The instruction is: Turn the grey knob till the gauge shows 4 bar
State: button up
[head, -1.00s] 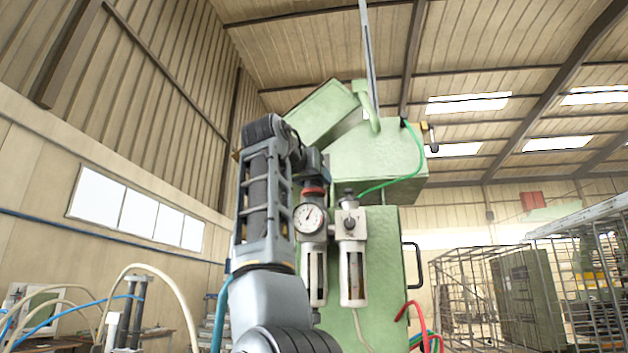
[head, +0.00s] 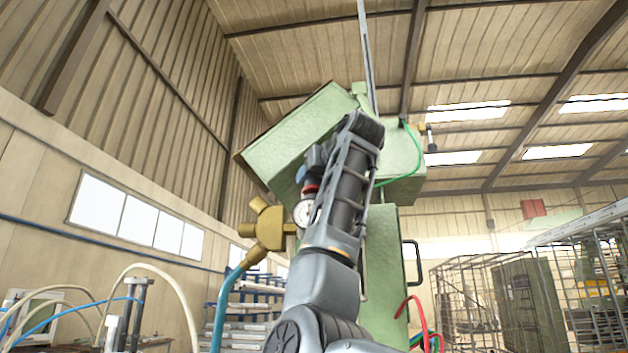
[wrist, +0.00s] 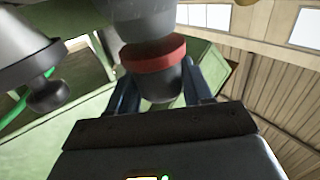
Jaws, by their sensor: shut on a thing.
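The grey knob (wrist: 160,86) shows in the wrist view below a red ring (wrist: 153,58) and a grey body. My gripper (wrist: 163,80) has its two dark blue fingers on either side of the knob and is shut on it. In the head view my gripper (head: 313,166) is at the top of the regulator, above the red ring (head: 310,188). The round white gauge (head: 302,214) is just below, its right side covered by my arm. Its needle is too small to read. The rest of the regulator is hidden behind my arm.
A green machine (head: 384,265) stands behind. A brass fitting (head: 268,226) with a blue hose is left of the gauge. In the wrist view a grey part with a black knob (wrist: 48,92) is close on the left. A wire cage (head: 465,300) stands at the right.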

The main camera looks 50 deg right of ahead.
jog(key=n+y, duration=0.3)
jog(key=y, duration=0.1)
jog(key=n+t+y+p, duration=0.1)
jog(key=n+y, duration=0.1)
jog(key=y, duration=0.3)
jog(key=shift+n+t, duration=0.3)
jog(key=shift+n, duration=0.1)
jog(key=shift+y, duration=0.5)
jog(key=o, duration=0.9)
jog(key=shift+o, duration=0.2)
jog(key=s, duration=0.2)
jog(key=s+b, duration=0.1)
jog(key=s, duration=0.1)
jog(key=s+d+b, duration=0.1)
jog(key=s, duration=0.1)
jog(key=shift+s, duration=0.85)
